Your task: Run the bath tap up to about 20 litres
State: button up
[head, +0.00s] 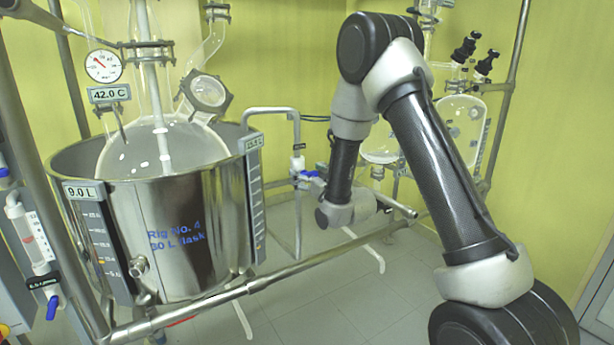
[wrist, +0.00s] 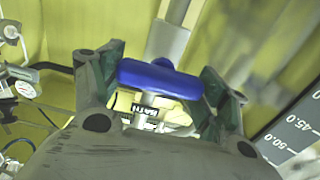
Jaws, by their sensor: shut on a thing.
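The bath tap's blue handle (head: 309,174) sits on a pipe right of the steel bath (head: 185,235). In the wrist view the blue handle (wrist: 160,78) lies crosswise between the green-padded fingers of my gripper (wrist: 163,84), which is shut on it. A small label, apparently reading BATH (wrist: 147,111), shows below the handle. In the head view my gripper is small and partly hidden by my wrist. The bath's display (head: 83,192) reads 9.0 L, above a level scale (head: 100,240) on the bath's front. The water surface is not clearly visible.
A glass flask (head: 163,148) stands in the bath under a 42.0 C display (head: 110,94) and a round gauge (head: 103,66). A steel rail (head: 290,268) crosses in front. Another blue-handled valve (head: 52,307) is at lower left. Glassware (head: 462,125) stands behind my arm.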

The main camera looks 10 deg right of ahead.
jog(key=n, duration=0.5)
jog(key=shift+a+n, duration=0.1)
jog(key=shift+n, duration=0.2)
jog(key=n, duration=0.5)
jog(key=shift+a+f+n, duration=0.1)
jog(key=shift+n, duration=0.2)
dwell(0.3)
jog(key=o, duration=1)
jog(key=shift+s, duration=0.15)
jog(key=v, duration=0.7)
jog(key=shift+s, duration=0.15)
